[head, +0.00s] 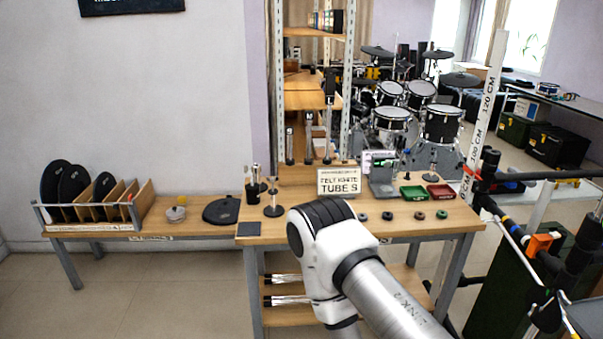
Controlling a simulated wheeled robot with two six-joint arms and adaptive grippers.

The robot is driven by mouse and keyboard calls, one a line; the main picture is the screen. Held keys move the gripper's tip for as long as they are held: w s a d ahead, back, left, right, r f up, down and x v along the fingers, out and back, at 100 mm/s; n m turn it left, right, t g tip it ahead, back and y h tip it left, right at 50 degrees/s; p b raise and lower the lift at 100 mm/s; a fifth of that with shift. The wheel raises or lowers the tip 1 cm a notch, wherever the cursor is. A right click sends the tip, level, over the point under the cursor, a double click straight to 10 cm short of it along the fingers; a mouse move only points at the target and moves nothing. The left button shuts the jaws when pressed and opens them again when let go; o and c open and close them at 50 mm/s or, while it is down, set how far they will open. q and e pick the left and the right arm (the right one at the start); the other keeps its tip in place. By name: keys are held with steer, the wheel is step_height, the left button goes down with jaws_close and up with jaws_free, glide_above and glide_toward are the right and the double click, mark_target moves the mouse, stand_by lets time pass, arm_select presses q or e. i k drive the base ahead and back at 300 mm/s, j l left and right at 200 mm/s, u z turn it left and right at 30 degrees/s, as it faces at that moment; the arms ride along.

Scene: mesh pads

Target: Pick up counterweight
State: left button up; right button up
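I cannot tell for certain which thing is the counterweight. Several small dark rings or discs, such as this one (420,215), lie in a row along the front of the wooden workbench (462,220). A small grey round piece with a yellow part (176,213) sits on the lower table at the left. One of my arms, white with a metallic link, rises from the bottom and covers part of the bench front. Neither gripper shows in the head view.
A "TUBE S" sign (339,182), a grey device (382,175), a green tray (413,192) and a red tray (441,191) stand on the bench. A black round pad (221,211) and a wooden rack of black pads (133,213) are at left. A drum kit stands behind.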

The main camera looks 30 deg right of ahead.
mark_target(251, 190)
steer(key=i+l+z, duration=0.1)
steer(key=i+z, duration=0.2)
steer(key=z, duration=0.2)
steer(key=i+z, duration=0.35)
steer(key=z, duration=0.15)
steer(key=i+j+z, duration=0.1)
steer(key=i+z, duration=0.2)
steer(key=z, duration=0.15)
steer(key=i+j+z, duration=0.25)
steer(key=z, duration=0.25)
steer(key=i+l, duration=0.2)
steer(key=i, duration=0.15)
